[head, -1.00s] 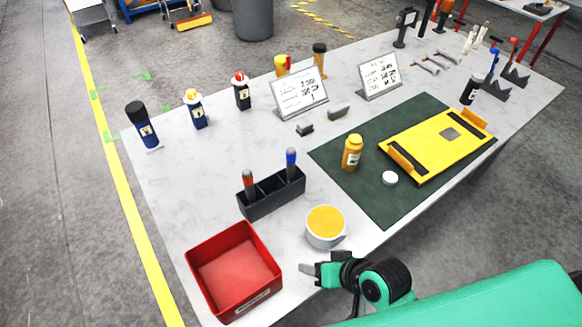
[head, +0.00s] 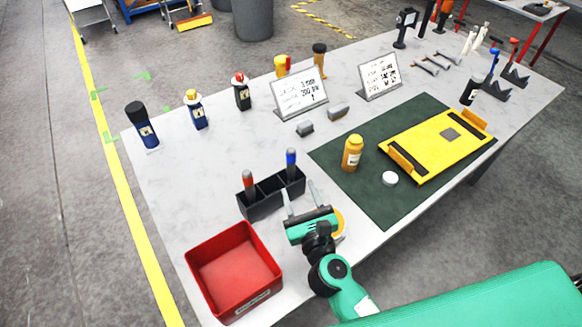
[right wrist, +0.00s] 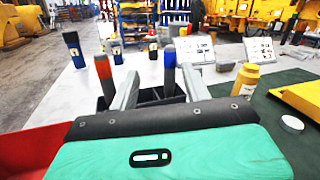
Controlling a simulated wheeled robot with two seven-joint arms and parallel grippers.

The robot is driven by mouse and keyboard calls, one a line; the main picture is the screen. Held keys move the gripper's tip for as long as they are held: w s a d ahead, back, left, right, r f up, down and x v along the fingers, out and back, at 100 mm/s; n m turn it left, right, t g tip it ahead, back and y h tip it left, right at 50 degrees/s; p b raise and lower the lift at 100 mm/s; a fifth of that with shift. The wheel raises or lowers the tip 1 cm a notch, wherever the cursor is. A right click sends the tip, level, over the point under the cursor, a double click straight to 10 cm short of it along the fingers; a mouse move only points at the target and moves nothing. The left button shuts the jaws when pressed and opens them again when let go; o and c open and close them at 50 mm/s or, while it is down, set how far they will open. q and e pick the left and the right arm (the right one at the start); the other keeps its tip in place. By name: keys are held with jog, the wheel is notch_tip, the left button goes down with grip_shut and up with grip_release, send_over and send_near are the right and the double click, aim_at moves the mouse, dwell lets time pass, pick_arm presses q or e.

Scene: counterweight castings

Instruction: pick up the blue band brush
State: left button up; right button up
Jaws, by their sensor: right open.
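The blue band brush (head: 291,160) stands upright in the right part of a black divided holder (head: 262,206). A red band brush (head: 248,182) stands at the holder's left end. My right gripper (head: 302,196) is open and empty at the holder's front right, its fingers pointing toward the holder. In the right wrist view, the blue band brush (right wrist: 169,70) appears between the spread fingers (right wrist: 160,74), closer to the right finger. I cannot tell whether they touch it. The left gripper is not in view.
A red bin (head: 234,270) sits left of my right arm. A mug (head: 340,222) is mostly hidden behind the gripper. A mustard bottle (head: 352,153), white lid (head: 390,178) and yellow plate (head: 436,145) are on the green mat (head: 385,212). Sign stands (head: 299,95) are behind.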

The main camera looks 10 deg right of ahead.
aim_at(292, 161)
jog(key=w+m+p, duration=0.1)
jog(key=w, duration=0.2)
jog(key=w+f+m+h+p, duration=0.1)
jog(key=w, duration=0.2)
jog(key=w+d+f+g+p, duration=0.1)
jog(key=w, duration=0.3)
jog(key=shift+m, duration=0.4)
jog(key=w, duration=0.4)
jog(key=shift+w+f+p, duration=0.15)
jog(key=shift+f+p, duration=0.2)
jog(key=shift+p, duration=0.05)
grip_shut()
jog(key=shift+r, duration=0.1)
